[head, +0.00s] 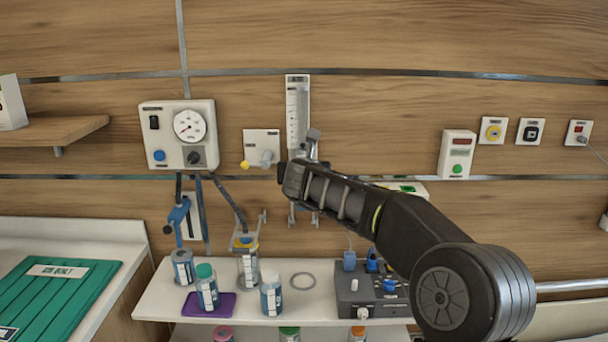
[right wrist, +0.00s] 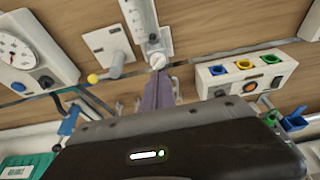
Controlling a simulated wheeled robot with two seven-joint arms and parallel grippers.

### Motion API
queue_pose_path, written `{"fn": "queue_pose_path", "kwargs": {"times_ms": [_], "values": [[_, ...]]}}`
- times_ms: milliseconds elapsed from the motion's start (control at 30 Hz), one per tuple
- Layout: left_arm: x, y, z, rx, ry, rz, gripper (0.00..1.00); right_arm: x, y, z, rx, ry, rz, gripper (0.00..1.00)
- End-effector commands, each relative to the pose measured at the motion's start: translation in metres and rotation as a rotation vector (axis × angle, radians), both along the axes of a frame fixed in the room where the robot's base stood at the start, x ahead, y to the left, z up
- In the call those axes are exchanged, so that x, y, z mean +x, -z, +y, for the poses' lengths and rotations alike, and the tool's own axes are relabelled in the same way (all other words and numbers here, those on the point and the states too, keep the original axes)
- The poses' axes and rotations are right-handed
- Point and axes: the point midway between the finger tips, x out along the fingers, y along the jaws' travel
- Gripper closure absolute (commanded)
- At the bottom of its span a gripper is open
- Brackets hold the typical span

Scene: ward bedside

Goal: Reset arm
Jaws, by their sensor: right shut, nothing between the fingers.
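My right arm comes in from the right in the head view, and its gripper (head: 313,143) is up at the wall, in front of the lower end of a clear flowmeter tube (head: 297,108). In the right wrist view the fingers (right wrist: 160,84) are together with nothing between them. Their tips appear just below the white knob (right wrist: 157,61) at the foot of the flowmeter (right wrist: 141,20); whether they touch it I cannot tell. The gripper body hides the lower middle of the wrist view. My left gripper is in neither view.
A gauge panel (head: 181,133) and an outlet with a yellow knob (head: 262,148) are left of my gripper. Below are a white shelf (head: 255,314) with several labelled jars, a purple mat (head: 222,306) and a grey box (head: 372,296). A green tray (head: 56,290) lies at left.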

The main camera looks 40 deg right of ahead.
Motion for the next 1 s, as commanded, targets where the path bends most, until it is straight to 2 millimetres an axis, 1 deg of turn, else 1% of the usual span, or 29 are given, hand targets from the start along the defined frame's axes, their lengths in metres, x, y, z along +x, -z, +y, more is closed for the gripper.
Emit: {"fn": "queue_pose_path", "kwargs": {"times_ms": [567, 667, 733, 767, 833, 867, 900, 967, 1000], "values": [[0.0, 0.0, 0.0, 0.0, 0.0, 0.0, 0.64, 0.0, 0.0, 0.0, -0.01, -0.004, 0.006, 1.0], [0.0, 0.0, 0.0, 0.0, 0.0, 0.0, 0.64, 0.001, -0.001, 0.001, -0.056, -0.025, 0.038, 1.0], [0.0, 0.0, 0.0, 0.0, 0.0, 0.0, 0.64, 0.002, -0.004, 0.001, -0.154, -0.063, 0.091, 1.0], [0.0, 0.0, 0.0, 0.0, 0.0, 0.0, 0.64, 0.003, -0.001, 0.003, -0.222, -0.091, 0.132, 1.0], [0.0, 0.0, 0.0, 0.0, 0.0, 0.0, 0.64, 0.007, 0.016, 0.014, -0.433, -0.191, 0.273, 1.0], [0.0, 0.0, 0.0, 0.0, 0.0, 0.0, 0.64, 0.011, 0.035, 0.023, -0.544, -0.255, 0.357, 1.0], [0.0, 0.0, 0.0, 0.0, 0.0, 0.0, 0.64, 0.017, 0.06, 0.036, -0.668, -0.335, 0.455, 1.0], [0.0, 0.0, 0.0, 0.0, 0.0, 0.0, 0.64, 0.023, 0.1, 0.057, -0.832, -0.459, 0.581, 1.0], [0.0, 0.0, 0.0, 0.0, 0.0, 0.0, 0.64, 0.025, 0.128, 0.073, -0.937, -0.547, 0.657, 1.0]]}}
